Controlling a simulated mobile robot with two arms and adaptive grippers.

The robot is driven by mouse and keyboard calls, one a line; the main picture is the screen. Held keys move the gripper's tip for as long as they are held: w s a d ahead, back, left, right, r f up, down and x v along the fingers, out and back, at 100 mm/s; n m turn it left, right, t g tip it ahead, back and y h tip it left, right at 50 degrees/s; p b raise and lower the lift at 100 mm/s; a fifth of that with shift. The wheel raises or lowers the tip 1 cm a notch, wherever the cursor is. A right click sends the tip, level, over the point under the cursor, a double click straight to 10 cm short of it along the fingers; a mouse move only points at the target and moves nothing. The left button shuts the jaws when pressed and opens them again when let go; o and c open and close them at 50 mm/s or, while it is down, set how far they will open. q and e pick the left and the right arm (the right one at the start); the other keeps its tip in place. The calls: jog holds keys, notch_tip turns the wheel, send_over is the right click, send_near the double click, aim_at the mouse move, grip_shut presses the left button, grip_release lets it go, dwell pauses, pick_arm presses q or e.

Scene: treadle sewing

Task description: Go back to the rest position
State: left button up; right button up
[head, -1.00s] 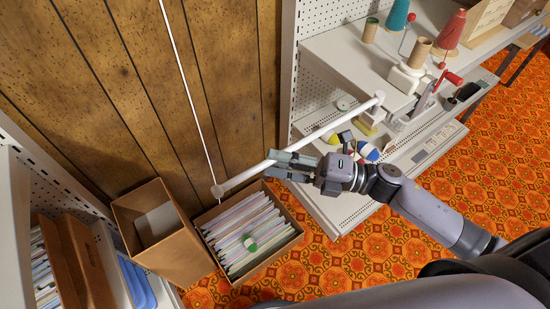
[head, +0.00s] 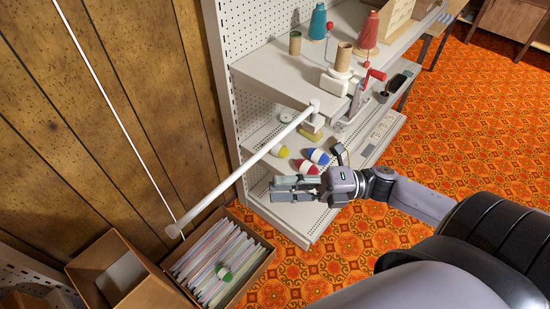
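My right gripper (head: 284,188) reaches in from the right, over the front edge of the low shelf. My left gripper is not in view. A white rod (head: 240,172) with round end caps slants in front of the shelf unit, beyond the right gripper and apart from it in the picture.
The shelf unit (head: 290,75) holds a winder and thread cones. Several coloured balls lie on its lower shelf. Orange patterned floor (head: 455,130) is clear at right.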

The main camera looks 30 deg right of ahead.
jog(key=w+d+f+m+t+h, duration=0.3)
jog(key=d+f+m+h, duration=0.4)
jog(key=f, duration=0.4)
jog(key=w+d+f+m+t+h, duration=0.45)
jog(key=f+m, duration=0.35)
jog(key=f, duration=0.2)
jog(key=s+d+f+m+g+h, duration=0.1)
jog(key=s+f+m+h, duration=0.15)
jog(key=f, duration=0.35)
jog(key=s+d+f+m+g+h, duration=0.1)
jog(key=s+d+f+m+g, duration=0.15)
jog(key=f, duration=0.35)
jog(key=s+a+f+m+g+h, duration=0.1)
jog(key=s+f+m+g+h, duration=0.1)
jog(key=s+f+m, duration=0.65)
jog(key=s+a+f+g, duration=0.3)
jog(key=s+f, duration=0.2)
jog(key=s, duration=0.2)
jog(key=s+a+f+m+g, duration=0.1)
jog(key=s+a+f+g, duration=0.2)
jog(key=s+f, duration=0.3)
jog(key=s+a+f+m+g+h, duration=0.1)
jog(key=s+a+f+g, duration=0.2)
jog(key=s, duration=0.6)
notch_tip(320, 180, down, 2)
jog(key=shift+a+f, duration=0.25)
jog(key=shift+a, duration=0.85)
